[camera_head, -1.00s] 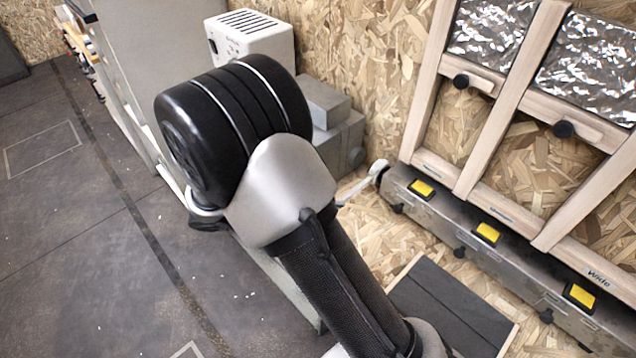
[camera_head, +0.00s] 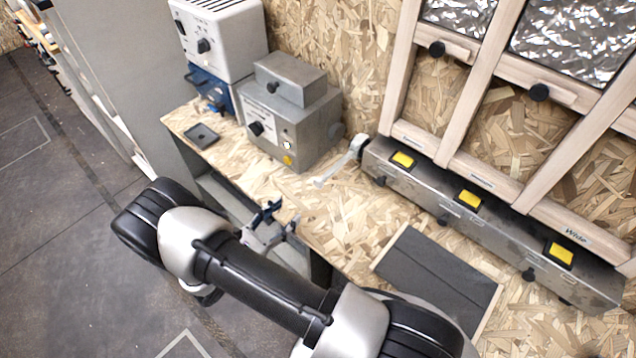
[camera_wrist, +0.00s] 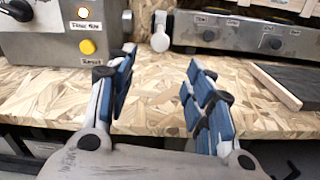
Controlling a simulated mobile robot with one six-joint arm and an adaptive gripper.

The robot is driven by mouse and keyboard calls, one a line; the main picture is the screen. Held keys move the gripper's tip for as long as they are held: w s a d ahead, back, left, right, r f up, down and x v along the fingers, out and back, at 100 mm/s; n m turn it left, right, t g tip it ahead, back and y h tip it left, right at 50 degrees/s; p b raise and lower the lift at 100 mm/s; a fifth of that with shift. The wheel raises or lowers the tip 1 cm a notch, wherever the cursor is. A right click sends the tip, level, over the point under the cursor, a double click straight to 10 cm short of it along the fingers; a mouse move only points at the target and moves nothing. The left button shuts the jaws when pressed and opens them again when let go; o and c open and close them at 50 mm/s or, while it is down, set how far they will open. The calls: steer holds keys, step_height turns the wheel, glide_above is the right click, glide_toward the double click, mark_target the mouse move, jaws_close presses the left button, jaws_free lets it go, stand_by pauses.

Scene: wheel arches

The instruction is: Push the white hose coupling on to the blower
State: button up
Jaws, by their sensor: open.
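A white hose-like piece with a rounded end (camera_head: 340,165) reaches from the long grey unit over the bench; I take it for the coupling. The wrist view shows its white end (camera_wrist: 160,41) nearly head-on. The grey metal box (camera_head: 283,126), which I take for the blower, stands to its left with a round port (camera_head: 336,130) on its right side. They look apart. The box is cut off at upper left in the wrist view (camera_wrist: 62,40). My gripper (camera_head: 282,214) is open and empty near the bench's front edge. Its blue fingers (camera_wrist: 163,75) point toward the white piece, which lies beyond them.
A white vented unit (camera_head: 218,40) on a blue base stands at the back left, with a small dark tray (camera_head: 202,136) before it. The long grey unit (camera_head: 480,215) with yellow switches lines the right. A dark panel (camera_head: 440,278) lies on the bench. The bench middle is clear.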

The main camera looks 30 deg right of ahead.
mark_target(317, 185)
steer(key=b+x, duration=0.2)
steer(key=x, duration=1.2)
steer(key=shift+w+d, duration=0.1)
steer(key=shift+d, duration=0.2)
steer(key=shift+c, duration=0.4)
jaws_close()
